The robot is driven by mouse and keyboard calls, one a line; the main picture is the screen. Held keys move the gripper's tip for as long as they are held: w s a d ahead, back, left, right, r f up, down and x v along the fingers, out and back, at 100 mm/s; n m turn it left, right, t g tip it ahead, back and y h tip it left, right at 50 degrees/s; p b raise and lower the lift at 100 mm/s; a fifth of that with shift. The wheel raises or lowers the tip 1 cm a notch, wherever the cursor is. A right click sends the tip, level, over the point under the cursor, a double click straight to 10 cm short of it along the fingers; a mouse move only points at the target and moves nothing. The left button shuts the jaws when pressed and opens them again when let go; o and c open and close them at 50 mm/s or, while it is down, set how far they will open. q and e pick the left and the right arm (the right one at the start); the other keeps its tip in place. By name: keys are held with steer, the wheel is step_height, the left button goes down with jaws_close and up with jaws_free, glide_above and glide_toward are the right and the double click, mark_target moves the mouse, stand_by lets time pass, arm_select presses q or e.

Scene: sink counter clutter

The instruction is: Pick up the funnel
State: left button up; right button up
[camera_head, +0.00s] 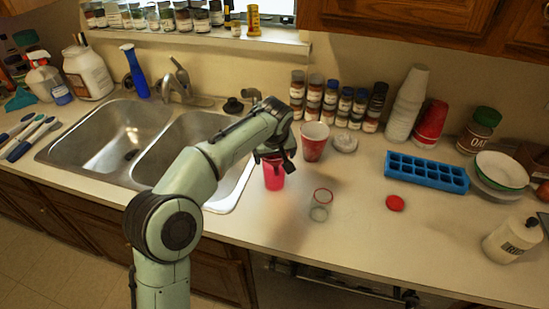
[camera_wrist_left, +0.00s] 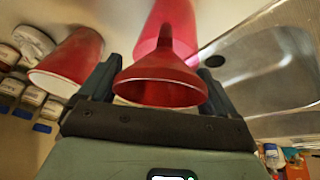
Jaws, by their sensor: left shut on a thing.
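The red funnel (camera_wrist_left: 160,78) shows in the left wrist view, its wide mouth toward the camera and its narrow spout pointing away. My left gripper (camera_wrist_left: 158,88) is shut on it, with one dark finger on each side. In the head view my left gripper (camera_head: 279,160) is over the counter just right of the sink, and its hand hides most of the funnel. A pink-red cup (camera_head: 273,178) shows directly below the fingers. The same pink cup (camera_wrist_left: 165,22) shows behind the spout in the wrist view; I cannot tell whether they touch. My right gripper is not in view.
A red cup (camera_head: 314,146) stands close behind the gripper, with spice jars (camera_head: 331,100) along the wall. A clear red-rimmed glass (camera_head: 321,206) and a red lid (camera_head: 395,203) are to the right, before a blue ice tray (camera_head: 427,172). The front right counter is mostly clear.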

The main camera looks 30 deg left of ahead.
arm_select(q)
step_height(320, 180, up, 26)
steer(key=p, duration=0.7)
steer(key=shift+f+p, duration=0.2)
steer(key=shift+p, duration=0.15)
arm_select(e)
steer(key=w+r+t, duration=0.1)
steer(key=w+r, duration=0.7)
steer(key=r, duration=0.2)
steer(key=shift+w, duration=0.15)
